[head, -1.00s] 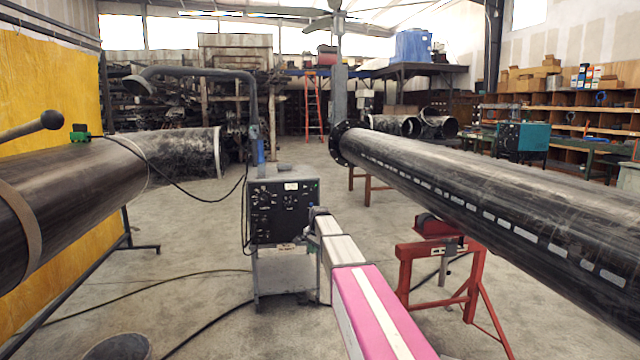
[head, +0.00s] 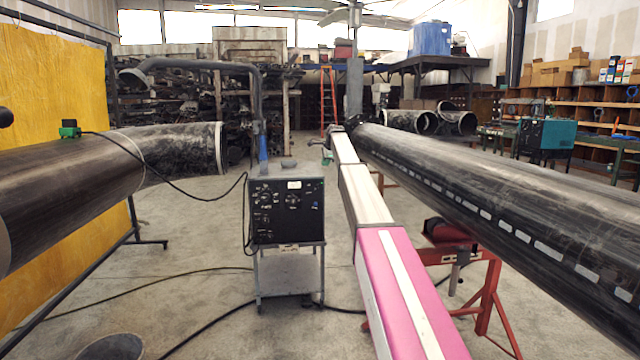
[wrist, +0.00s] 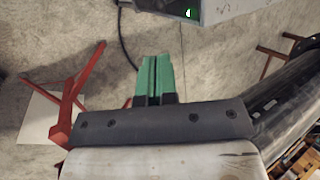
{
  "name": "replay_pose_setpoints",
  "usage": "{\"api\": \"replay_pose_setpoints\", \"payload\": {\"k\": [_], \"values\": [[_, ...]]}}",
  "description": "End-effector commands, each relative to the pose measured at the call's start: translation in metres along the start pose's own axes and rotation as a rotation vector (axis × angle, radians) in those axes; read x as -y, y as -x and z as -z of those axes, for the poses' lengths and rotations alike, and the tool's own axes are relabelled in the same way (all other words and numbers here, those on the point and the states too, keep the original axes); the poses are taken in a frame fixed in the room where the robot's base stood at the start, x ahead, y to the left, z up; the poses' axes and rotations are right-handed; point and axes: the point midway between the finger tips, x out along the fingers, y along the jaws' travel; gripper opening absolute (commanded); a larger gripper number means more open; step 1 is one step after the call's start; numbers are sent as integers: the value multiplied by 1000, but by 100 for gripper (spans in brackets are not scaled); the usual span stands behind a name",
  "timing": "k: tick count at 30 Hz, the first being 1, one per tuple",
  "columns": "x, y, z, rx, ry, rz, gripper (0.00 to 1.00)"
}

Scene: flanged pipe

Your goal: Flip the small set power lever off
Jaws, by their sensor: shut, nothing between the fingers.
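The small power set (head: 287,212) is a black-fronted box on a grey cart in the middle of the head view. Its front panel has knobs and a white label. The power lever is too small to tell apart on the panel. My gripper (head: 318,143) is above and to the right of the set in the head view, apart from it. In the wrist view my gripper (wrist: 153,75) shows green fingers pressed together with nothing between them. A grey box with a small green spot (wrist: 190,12) is at the top edge there; I cannot tell which part it is.
A long black flanged pipe (head: 480,190) runs along the right on a red stand (head: 484,290). Another pipe (head: 70,190) is at the left. Cables (head: 200,330) lie on the floor. A teal machine (head: 545,135) stands at the back right.

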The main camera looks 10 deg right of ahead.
Motion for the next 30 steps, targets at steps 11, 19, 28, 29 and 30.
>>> {"api": "replay_pose_setpoints", "payload": {"k": [11, 19, 28, 29, 30], "values": [[0, -11, 0, 0, 2, -1, 0], [0, -57, 0, -1, 3, -1, 0], [0, -110, 0, -1, 3, -1, 0], [0, -115, 0, -1, 3, -1, 0], [0, -120, 1, -1, 3, -2, 0]]}}
